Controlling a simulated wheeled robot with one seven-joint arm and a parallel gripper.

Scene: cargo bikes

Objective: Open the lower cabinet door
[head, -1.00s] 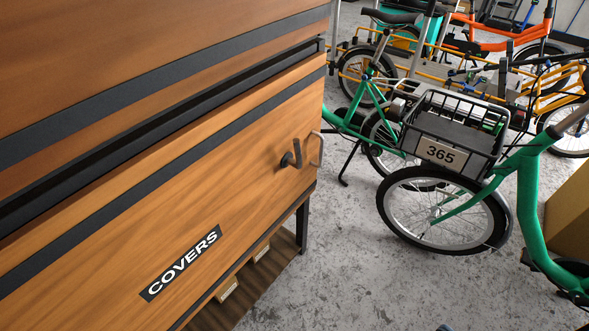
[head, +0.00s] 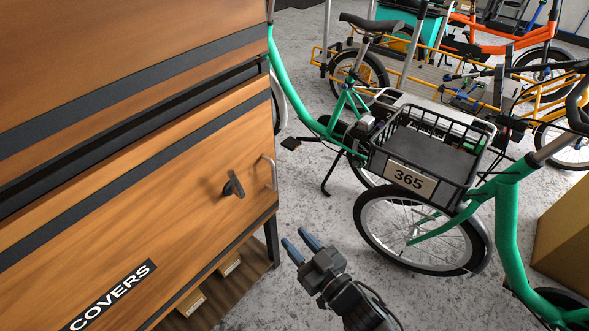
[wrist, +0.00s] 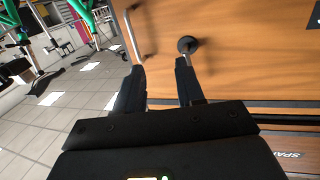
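The lower cabinet door (head: 140,215) is a wood-coloured panel with a dark stripe and a "COVERS" label (head: 112,296); it looks shut. A dark lever-like knob (head: 234,186) and a thin metal pull handle (head: 268,172) sit near its right edge. My gripper (head: 296,238) is to the right of and below the handle in the head view, over the floor, apart from the cabinet. In the wrist view my gripper (wrist: 160,72) shows its two fingers spread and empty, with the metal handle (wrist: 131,32) and round dark knob (wrist: 187,44) just beyond the fingertips.
An upper wood panel (head: 110,50) lies above the door. A lower shelf (head: 215,290) holds small boxes. A green bike (head: 510,200) with a basket marked "365" (head: 410,178) stands to the right, close to my arm. Concrete floor is open between bike and cabinet.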

